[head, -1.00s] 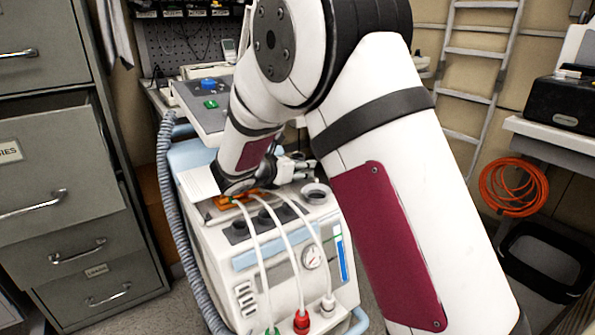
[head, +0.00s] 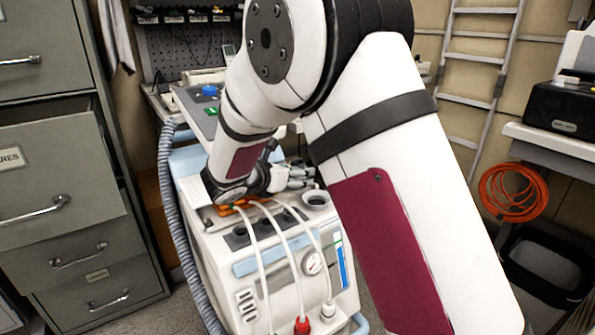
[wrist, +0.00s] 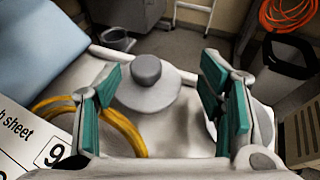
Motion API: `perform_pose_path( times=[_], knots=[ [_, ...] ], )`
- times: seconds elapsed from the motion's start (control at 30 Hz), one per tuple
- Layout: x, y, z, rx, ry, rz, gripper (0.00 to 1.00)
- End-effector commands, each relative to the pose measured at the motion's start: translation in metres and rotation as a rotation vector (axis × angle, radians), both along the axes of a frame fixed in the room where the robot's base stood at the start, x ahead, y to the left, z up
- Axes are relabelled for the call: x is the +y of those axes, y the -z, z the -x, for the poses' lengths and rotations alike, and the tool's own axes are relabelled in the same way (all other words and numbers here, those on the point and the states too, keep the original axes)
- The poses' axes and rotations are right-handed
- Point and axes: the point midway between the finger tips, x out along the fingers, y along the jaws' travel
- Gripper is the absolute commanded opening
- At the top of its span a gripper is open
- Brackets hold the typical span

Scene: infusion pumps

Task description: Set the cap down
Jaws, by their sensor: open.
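The cap (wrist: 147,88), a pale grey disc with a darker round knob, lies knob up on a white surface in the wrist view. It is between the two green-padded fingers of my gripper (wrist: 163,82). The fingers are spread wide. The cap is nearer the left finger, and I cannot tell whether they touch. In the head view my gripper (head: 290,178) is over the top of the white machine (head: 205,250).
Orange tubing (wrist: 122,128) and a printed sheet (wrist: 28,140) lie on the left in the wrist view. White hoses (head: 283,250) run down the front. A grey cabinet (head: 60,190) stands left.

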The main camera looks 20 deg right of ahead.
Motion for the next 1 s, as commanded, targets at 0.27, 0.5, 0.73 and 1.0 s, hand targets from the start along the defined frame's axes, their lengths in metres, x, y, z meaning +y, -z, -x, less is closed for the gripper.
perform_pose_path(
  times=[0.27,0.5,0.73,1.0],
  knots=[
    [0.042,-0.023,0.036,0.0,-0.003,0.0,0.63],
    [0.064,-0.033,0.055,0.0,-0.002,0.0,0.63],
    [0.068,-0.034,0.06,0.001,0.0,0.001,0.63],
    [0.028,-0.059,0.09,-0.057,0.156,-0.111,0.63]
  ],
)
